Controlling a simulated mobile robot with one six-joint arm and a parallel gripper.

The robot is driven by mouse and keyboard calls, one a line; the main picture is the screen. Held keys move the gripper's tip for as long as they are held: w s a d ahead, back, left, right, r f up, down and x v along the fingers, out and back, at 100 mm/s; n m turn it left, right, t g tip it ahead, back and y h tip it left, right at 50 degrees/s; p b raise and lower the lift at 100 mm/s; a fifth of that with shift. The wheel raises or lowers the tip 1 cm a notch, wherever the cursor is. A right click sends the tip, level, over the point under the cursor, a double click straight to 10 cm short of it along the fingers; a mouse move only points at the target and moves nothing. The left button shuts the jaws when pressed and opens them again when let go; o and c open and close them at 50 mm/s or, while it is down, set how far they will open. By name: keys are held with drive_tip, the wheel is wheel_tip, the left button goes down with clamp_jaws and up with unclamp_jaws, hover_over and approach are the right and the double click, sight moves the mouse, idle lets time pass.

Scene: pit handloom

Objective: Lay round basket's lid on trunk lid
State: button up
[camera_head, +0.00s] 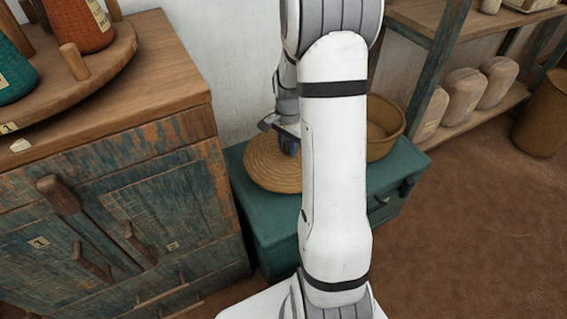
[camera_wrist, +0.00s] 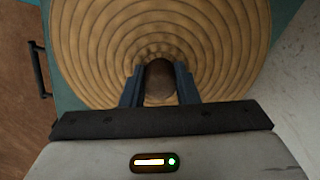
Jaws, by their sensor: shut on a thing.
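The round basket's lid (camera_head: 264,166) is a woven, ringed straw disc over the left part of the teal trunk lid (camera_head: 233,170). In the wrist view the lid (camera_wrist: 100,50) fills most of the picture, with a dark round knob (camera_wrist: 160,82) at its middle. My gripper (camera_wrist: 160,85) is shut on that knob, one finger on each side. In the head view my gripper (camera_head: 289,146) is over the lid, partly behind my arm. The lid appears to lie flat on or just above the trunk lid; I cannot tell if they touch.
The open round basket (camera_head: 384,128) stands on the trunk's right part, partly hidden by my arm. A worn wooden cabinet (camera_head: 120,190) stands close on the left. A shelf with wrapped bundles (camera_head: 463,95) is at the back right. The floor at right is clear.

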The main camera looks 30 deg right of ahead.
sight(287, 153)
wheel_tip(287, 153, down, 6)
drive_tip(key=shift+a+b, duration=0.15)
drive_tip(key=shift+b, duration=0.85)
drive_tip(key=shift+f, duration=0.1)
drive_tip(key=o, duration=1)
drive_tip(key=shift+o, duration=0.2)
